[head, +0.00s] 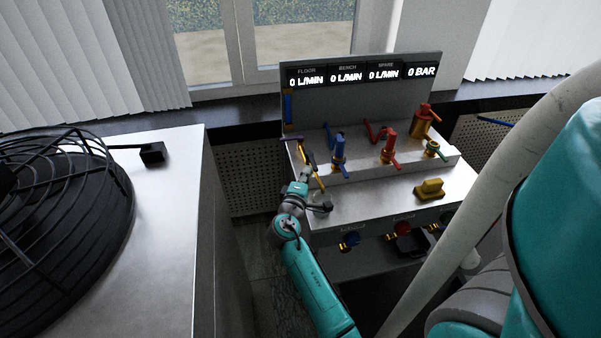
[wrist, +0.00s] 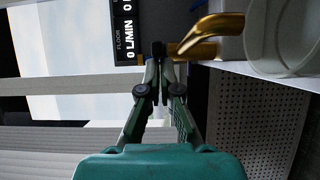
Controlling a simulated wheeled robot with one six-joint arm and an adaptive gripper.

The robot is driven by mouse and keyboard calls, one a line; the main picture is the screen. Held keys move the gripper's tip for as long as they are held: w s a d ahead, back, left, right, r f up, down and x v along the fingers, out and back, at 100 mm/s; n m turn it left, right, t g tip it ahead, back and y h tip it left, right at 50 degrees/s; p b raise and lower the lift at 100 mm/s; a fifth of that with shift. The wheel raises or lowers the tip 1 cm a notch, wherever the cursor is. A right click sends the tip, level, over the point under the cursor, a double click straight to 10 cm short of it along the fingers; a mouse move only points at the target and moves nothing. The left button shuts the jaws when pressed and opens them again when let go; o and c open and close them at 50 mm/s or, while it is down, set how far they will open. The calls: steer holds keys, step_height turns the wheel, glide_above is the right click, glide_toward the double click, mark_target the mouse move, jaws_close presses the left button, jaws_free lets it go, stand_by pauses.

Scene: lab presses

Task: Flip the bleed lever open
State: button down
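I cannot tell for sure which handle is the bleed lever. In the wrist view a bent brass pipe (wrist: 212,36) lies just beyond and to the right of my fingertips. My gripper (head: 306,165) is at this left station, close to the brass fitting. In the wrist view my gripper (wrist: 160,62) has its fingers drawn together, with a dark tip between them. Whether they touch the fitting is unclear.
A blue valve (head: 339,150), a red valve (head: 388,150) and a green one (head: 432,148) stand to the right on the bench. A yellow block (head: 429,188) sits on the lower step. A display panel (head: 362,74) rises behind. A caged fan (head: 70,215) is at left.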

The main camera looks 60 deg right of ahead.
steer(key=shift+s+d, duration=0.1)
steer(key=shift+s, duration=0.2)
steer(key=v, duration=1.2)
steer(key=shift+w, duration=0.25)
